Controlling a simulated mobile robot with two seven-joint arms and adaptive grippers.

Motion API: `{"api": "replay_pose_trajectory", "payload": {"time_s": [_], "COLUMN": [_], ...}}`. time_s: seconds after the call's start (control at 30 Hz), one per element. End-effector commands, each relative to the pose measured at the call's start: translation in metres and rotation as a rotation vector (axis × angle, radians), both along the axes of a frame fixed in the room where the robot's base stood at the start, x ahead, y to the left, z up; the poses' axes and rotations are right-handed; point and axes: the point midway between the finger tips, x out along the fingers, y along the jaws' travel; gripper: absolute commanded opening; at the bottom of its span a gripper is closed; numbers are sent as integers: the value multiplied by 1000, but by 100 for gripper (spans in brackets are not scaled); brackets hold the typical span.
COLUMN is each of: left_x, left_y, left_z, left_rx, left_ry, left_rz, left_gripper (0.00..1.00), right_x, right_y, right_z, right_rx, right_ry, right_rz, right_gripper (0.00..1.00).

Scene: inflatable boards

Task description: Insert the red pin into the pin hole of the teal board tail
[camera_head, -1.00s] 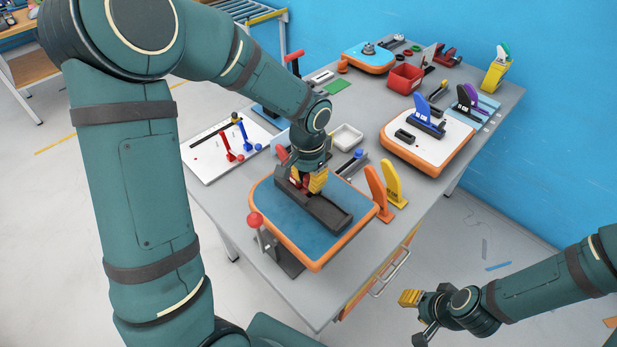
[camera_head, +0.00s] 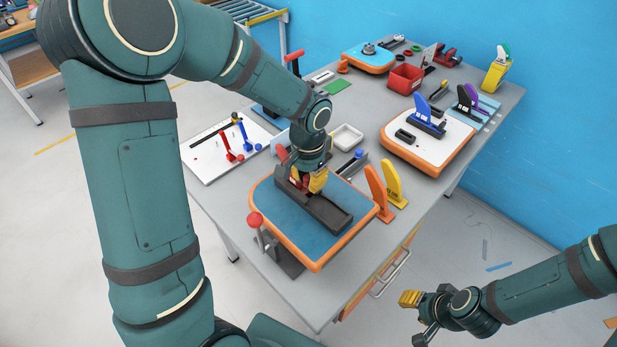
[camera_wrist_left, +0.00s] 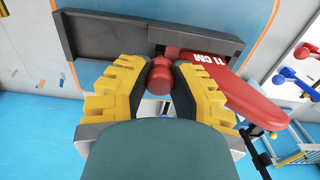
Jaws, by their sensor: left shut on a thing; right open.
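The teal board tail (camera_head: 275,222), with its orange rim, lies on the table. A long dark fin box (camera_head: 325,212) is on its top. My left gripper (camera_head: 308,187) is over the far end of the box, its yellow fingers pointing down. In the left wrist view my left gripper (camera_wrist_left: 160,85) is shut on the red pin (camera_wrist_left: 161,76), whose rounded head shows between the fingers. My right gripper (camera_head: 418,317) is open and empty, off the table.
A red-knobbed lever (camera_head: 256,220) stands at the board's near left. Orange (camera_head: 376,190) and yellow (camera_head: 393,183) fins stand close to its right. A white tray (camera_head: 348,136) is behind. A white board (camera_head: 430,148) with a blue fin is further right.

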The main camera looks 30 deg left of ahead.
Motion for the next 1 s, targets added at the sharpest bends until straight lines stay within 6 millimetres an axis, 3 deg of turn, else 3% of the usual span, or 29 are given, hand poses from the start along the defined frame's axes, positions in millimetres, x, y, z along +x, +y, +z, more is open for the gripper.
{"api": "replay_pose_trajectory", "payload": {"time_s": [0.7,0.73,0.8,1.0], "left_x": [0,0,0,0], "left_y": [0,0,1,3], "left_z": [-17,-17,-16,-17], "left_rx": [0,0,1,3], "left_ry": [1,1,2,1], "left_rz": [0,1,1,3], "left_gripper": [3,31,53,53], "right_x": [0,0,0,0], "right_y": [0,0,0,0], "right_z": [-14,-14,-13,-13], "right_rx": [0,0,0,0], "right_ry": [0,0,0,0], "right_rz": [0,0,0,0], "right_gripper": [39,39,39,39]}}
